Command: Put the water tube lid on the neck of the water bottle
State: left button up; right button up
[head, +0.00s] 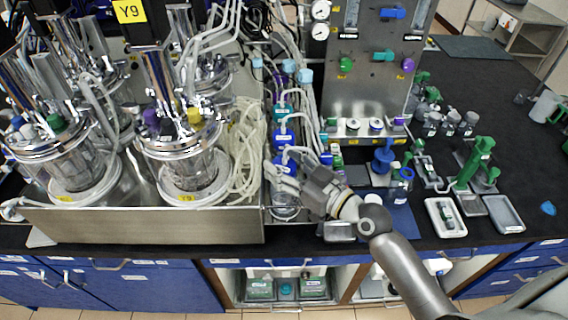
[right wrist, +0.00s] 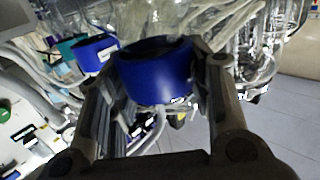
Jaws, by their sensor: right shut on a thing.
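The water tube lid is a blue cylindrical cap (right wrist: 155,72). In the right wrist view it sits between both fingers of my right gripper, which is shut on it. In the head view my right gripper (head: 278,172) reaches in from the lower right, and the blue lid (head: 285,158) shows at its fingertips. A clear bottle (head: 284,207), apparently the water bottle, stands right below the gripper, beside the steel bioreactor tray. The gripper hides its neck, so I cannot tell whether the lid touches it. My left gripper is not in view.
Other tube-lidded bottles, one with a blue lid (head: 284,136), stand in a row behind the gripper. The steel bioreactor tray (head: 150,224) is close on the left, with coiled tubing (head: 246,150) along its edge. Small trays (head: 504,213) and bottles occupy the right bench.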

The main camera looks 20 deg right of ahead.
jog(key=shift+f, duration=0.15)
jog(key=o, duration=1)
jog(key=shift+c, duration=0.2)
jog(key=b+v, duration=0.5)
jog(key=v, duration=0.7)
jog(key=shift+a, duration=0.1)
